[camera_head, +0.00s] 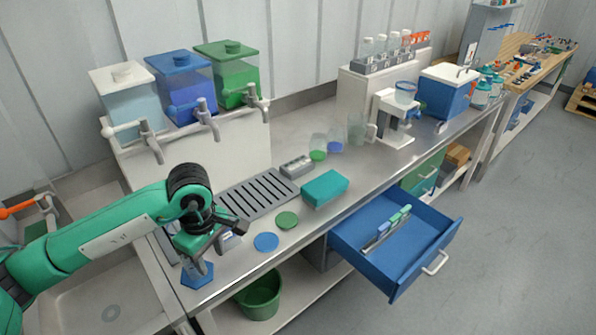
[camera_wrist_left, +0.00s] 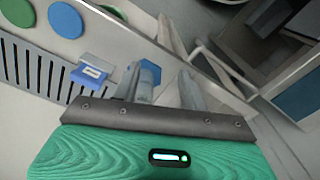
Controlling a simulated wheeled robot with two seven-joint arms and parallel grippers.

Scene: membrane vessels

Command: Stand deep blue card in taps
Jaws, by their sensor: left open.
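My left gripper (camera_head: 196,262) is open, pointing down at the near left end of the steel counter. A deep blue flat piece (camera_head: 197,278), which may be the card, shows at its fingertips. In the left wrist view a blue piece (camera_wrist_left: 149,73) shows beside the left finger of the open gripper (camera_wrist_left: 168,82); whether they touch I cannot tell. A blue block with a white label (camera_wrist_left: 90,74) lies beside the slotted grey tray. Three taps (camera_head: 207,122) hang from white, blue (camera_head: 185,85) and green dispensers. My right gripper is out of view.
The slotted drain tray (camera_head: 258,193) lies behind the gripper. Blue (camera_head: 266,242) and green (camera_head: 287,220) discs and a teal box (camera_head: 324,189) lie to the right. An open blue drawer (camera_head: 400,240) juts out in front. A sink (camera_head: 110,285) is at left.

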